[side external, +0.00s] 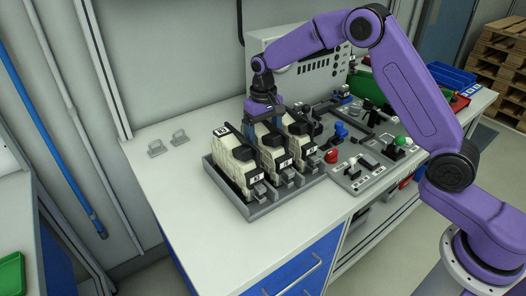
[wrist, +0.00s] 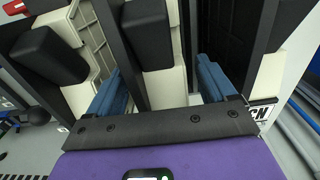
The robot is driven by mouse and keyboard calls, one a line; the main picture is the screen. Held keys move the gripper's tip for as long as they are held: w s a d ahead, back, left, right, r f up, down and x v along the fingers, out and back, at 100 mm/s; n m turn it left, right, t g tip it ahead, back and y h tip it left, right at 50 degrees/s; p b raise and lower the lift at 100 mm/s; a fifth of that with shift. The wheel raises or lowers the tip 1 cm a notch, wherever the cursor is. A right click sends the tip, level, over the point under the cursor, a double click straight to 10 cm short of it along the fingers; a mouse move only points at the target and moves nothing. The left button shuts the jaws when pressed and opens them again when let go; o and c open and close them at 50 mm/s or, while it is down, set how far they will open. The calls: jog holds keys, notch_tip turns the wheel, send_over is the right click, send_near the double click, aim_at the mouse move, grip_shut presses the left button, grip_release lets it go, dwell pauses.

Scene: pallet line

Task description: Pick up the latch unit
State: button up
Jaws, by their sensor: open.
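Three white-and-black units stand in a row in a grey tray (side external: 262,210) in the side view: a left unit (side external: 232,170), a middle unit (side external: 275,158) and a right unit (side external: 300,146). I cannot tell from labels which is the latch unit. My gripper (side external: 264,128) points down over the middle unit, open. In the wrist view, the blue fingers of my gripper (wrist: 162,88) lie on either side of the middle unit's white body (wrist: 165,88) and black handle (wrist: 146,35). Contact with its sides cannot be told. The fingertips' lower ends are hidden between the units.
Neighbouring units stand close on both sides, with narrow gaps. A grey fixture board (side external: 365,180) with red, blue and green knobs lies right of the tray. A grey control box (side external: 318,75) stands behind.

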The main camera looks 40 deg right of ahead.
jog(key=shift+f, duration=0.95)
grip_shut()
notch_tip(320, 180, up, 19)
dwell(0.5)
